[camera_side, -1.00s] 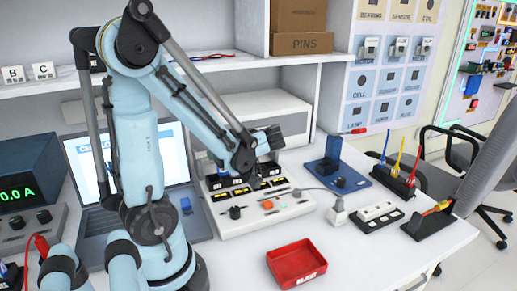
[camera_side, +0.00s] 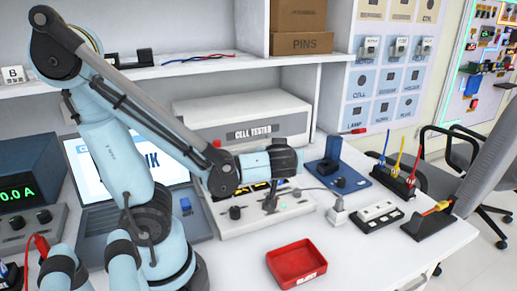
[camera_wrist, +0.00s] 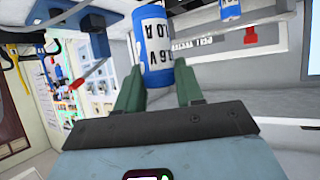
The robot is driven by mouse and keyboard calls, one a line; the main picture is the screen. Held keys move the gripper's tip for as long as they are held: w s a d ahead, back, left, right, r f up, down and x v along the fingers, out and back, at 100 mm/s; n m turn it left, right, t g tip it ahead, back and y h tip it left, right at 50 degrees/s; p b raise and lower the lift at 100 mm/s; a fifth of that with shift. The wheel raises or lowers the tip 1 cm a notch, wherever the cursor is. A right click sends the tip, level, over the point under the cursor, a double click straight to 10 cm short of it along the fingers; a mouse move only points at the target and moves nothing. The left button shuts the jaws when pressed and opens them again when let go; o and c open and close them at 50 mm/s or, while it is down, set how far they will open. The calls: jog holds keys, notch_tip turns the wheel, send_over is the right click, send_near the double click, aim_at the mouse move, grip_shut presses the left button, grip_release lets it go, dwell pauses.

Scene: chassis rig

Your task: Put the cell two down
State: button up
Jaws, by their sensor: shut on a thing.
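My gripper (camera_wrist: 158,88) is shut on a cell (camera_wrist: 153,42), a blue cylinder with a white band of black print, in the wrist view. The green fingers sit on either side of its near end. In the side view, my gripper (camera_side: 270,198) is over the right part of the white tester panel (camera_side: 295,206); the held cell cannot be made out there. Another blue cell (camera_wrist: 230,9) with a white band shows at the wrist view's top edge, apart from the held one. My arm hides part of the panel's back row. Which cell is number two cannot be read.
A white box labelled CELL TESTER (camera_side: 253,131) stands behind the panel. A blue stand (camera_side: 335,165) is close on the right. A red tray (camera_side: 297,262) lies in front. A white plug (camera_side: 338,212) and a black-and-white socket block (camera_side: 377,214) lie to the right.

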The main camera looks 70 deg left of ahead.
jog(key=w+d+r+m+t+h, duration=0.7)
jog(key=d+r+m+h, duration=0.1)
jog(key=d+m+h, duration=0.35)
jog(key=s+a+f+n+g+y, duration=0.4)
jog(key=a+f+n+y, duration=0.4)
jog(key=y, duration=0.1)
jog(key=s+a+r+n+g+y, duration=0.3)
jog(key=s+a+n+g, duration=0.5)
jog(key=n+g, duration=0.5)
jog(key=shift+s+r, duration=0.15)
jog(key=shift+s, duration=0.85)
jog(key=shift+a+n, duration=0.1)
jog(key=shift+n, duration=0.15)
